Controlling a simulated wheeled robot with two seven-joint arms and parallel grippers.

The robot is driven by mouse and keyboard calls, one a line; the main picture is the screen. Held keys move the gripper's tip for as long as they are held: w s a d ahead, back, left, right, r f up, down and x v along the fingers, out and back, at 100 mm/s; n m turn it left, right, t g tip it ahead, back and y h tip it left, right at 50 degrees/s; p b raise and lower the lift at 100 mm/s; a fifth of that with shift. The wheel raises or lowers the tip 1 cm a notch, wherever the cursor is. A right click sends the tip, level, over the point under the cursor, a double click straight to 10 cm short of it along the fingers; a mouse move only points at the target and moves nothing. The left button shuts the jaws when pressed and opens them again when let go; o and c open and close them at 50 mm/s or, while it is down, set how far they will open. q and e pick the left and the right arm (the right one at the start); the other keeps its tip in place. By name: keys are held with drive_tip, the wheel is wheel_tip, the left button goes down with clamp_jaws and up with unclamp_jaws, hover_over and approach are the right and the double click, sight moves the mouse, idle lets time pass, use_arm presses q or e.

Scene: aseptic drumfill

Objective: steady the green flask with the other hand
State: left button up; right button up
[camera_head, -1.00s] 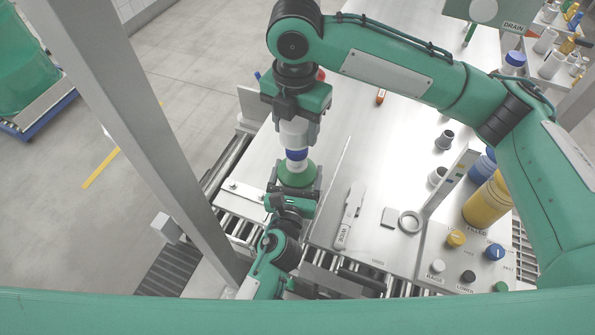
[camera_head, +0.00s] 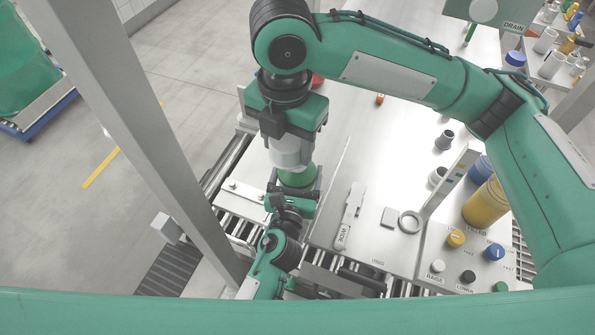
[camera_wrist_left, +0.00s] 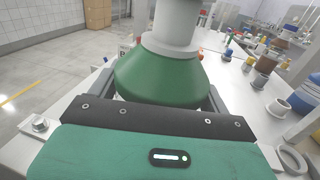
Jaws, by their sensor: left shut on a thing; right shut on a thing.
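The green flask (camera_head: 297,177) stands upright at the near edge of the bench, with a pale neck above its green cone in the left wrist view (camera_wrist_left: 165,75). My left gripper (camera_head: 294,189) is shut on the green flask low down, with a dark finger on each side. My right gripper (camera_head: 288,148) is above the flask, shut on a pale cylindrical thing (camera_head: 287,156). That thing hides the flask's neck from the head view. I cannot tell whether it touches the neck.
A grey post (camera_head: 130,130) rises at left.

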use_arm(q)
drive_tip(key=shift+f, duration=0.3)
use_arm(e)
drive_tip(key=shift+s, duration=0.15)
use_arm(q)
drive_tip(key=o, duration=0.9)
drive_tip(key=shift+o, duration=1.3)
drive_tip(key=shift+w+r, duration=0.1)
drive_tip(key=s+a, duration=0.2)
drive_tip(key=s, duration=1)
drive_tip(key=shift+w+a, duration=0.1)
drive_tip(key=shift+a, duration=0.05)
